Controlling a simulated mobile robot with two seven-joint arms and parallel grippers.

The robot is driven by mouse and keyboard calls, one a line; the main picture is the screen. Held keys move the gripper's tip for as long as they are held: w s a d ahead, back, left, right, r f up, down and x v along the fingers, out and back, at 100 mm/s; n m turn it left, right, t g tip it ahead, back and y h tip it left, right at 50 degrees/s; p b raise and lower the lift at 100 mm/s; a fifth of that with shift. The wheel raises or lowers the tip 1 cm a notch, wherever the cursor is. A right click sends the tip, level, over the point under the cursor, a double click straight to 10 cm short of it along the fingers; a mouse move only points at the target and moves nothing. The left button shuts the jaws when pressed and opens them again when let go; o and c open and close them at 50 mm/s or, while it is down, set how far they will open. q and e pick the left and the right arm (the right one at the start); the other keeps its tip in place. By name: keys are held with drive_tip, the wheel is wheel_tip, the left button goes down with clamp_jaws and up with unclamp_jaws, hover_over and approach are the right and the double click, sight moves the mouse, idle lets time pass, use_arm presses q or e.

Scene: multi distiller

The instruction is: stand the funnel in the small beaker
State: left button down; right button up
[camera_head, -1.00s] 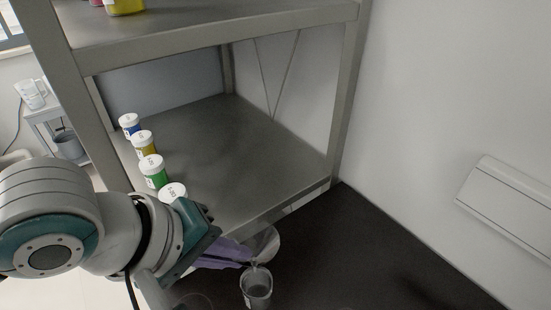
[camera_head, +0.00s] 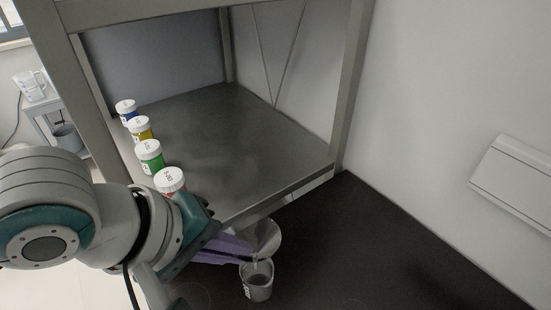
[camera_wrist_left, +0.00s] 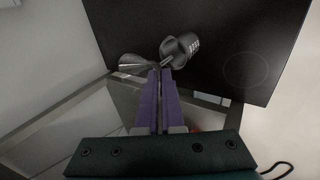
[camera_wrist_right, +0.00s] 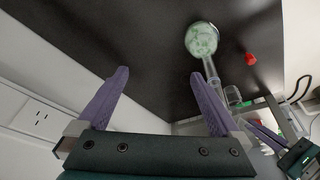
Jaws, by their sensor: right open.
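The clear funnel (camera_head: 267,236) is tilted at the fingertips of my left gripper (camera_head: 242,258), its cone to the upper right. In the left wrist view, the funnel's cone (camera_wrist_left: 133,63) is beside the fingertips of my left gripper (camera_wrist_left: 160,73), which are close together on it. The small beaker (camera_head: 257,287) stands upright on the dark worktop just below the funnel; it also shows in the left wrist view (camera_wrist_left: 189,45). The stem is at the beaker's mouth; how far inside I cannot tell. My right gripper (camera_wrist_right: 165,85) is open and empty.
A metal shelf (camera_head: 225,140) holds several white-capped jars (camera_head: 150,155) along its left side. The dark worktop (camera_head: 400,255) is clear to the right, up to a white wall. In the right wrist view, a round vessel with pale green contents (camera_wrist_right: 202,38) and a red item (camera_wrist_right: 250,59) show.

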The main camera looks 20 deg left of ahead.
use_arm(q)
drive_tip(key=shift+p, duration=0.75)
idle(0.8)
drive_tip(key=shift+f+b, duration=1.6)
drive_tip(key=shift+f, duration=1.1)
idle(0.5)
drive_tip(key=c, duration=1)
unclamp_jaws()
drive_tip(key=shift+f, duration=0.1)
drive_tip(key=shift+s+a+f, duration=0.1)
drive_tip(key=shift+s, duration=0.05)
drive_tip(key=p+v, duration=0.1)
drive_tip(key=v, duration=0.5)
drive_tip(key=p+v, duration=0.1)
drive_tip(key=v, duration=0.3)
drive_tip(key=shift+w+d+r+p, duration=0.2)
drive_tip(key=shift+w+r+p, duration=0.1)
drive_tip(key=shift+r, duration=0.1)
